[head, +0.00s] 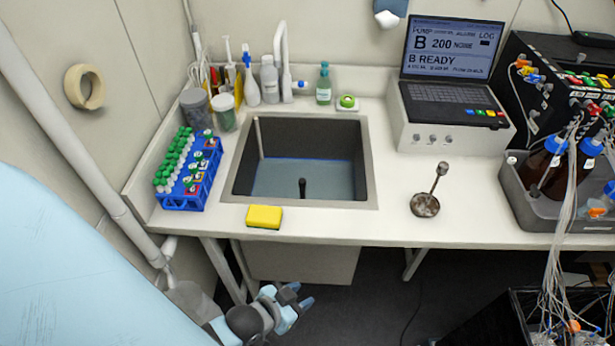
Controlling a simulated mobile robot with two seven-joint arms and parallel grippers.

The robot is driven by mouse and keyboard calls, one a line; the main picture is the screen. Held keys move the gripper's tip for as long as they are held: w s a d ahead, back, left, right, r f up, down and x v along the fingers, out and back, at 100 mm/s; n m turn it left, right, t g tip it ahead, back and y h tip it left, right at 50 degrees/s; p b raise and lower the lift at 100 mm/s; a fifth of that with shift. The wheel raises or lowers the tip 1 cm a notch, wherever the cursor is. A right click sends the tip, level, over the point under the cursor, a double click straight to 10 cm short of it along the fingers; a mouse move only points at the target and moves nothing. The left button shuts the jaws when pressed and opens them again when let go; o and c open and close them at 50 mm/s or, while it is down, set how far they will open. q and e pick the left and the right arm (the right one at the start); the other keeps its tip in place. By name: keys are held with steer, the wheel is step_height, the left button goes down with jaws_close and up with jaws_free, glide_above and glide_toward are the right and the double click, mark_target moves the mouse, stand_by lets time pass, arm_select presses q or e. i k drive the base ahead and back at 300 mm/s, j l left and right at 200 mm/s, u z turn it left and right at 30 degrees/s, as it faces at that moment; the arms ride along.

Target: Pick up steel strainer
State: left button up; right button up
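A small round steel strainer (425,205) with a stained, brownish metal dish lies on the white counter, right of the sink. Its thin handle stands up and leans right, ending in a knob. My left gripper (300,295) is low in front of the counter, below the level of its front edge and to the left of the strainer. Its fingers look apart, with nothing between them. It is well away from the strainer. My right gripper is not in view.
The sink (305,180) holds a dark upright post. A yellow sponge (264,216) lies at its front edge. A blue tube rack (192,180) stands left. A laptop (450,75) and a grey tray with bottles (525,200) stand right. The counter around the strainer is clear.

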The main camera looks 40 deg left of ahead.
mark_target(424, 204)
steer(key=j+z, duration=0.2)
steer(key=z, duration=0.2)
steer(key=j+z, duration=0.2)
steer(key=z, duration=0.2)
steer(key=j+z, duration=0.15)
steer(key=z, duration=0.25)
steer(key=k, duration=0.05)
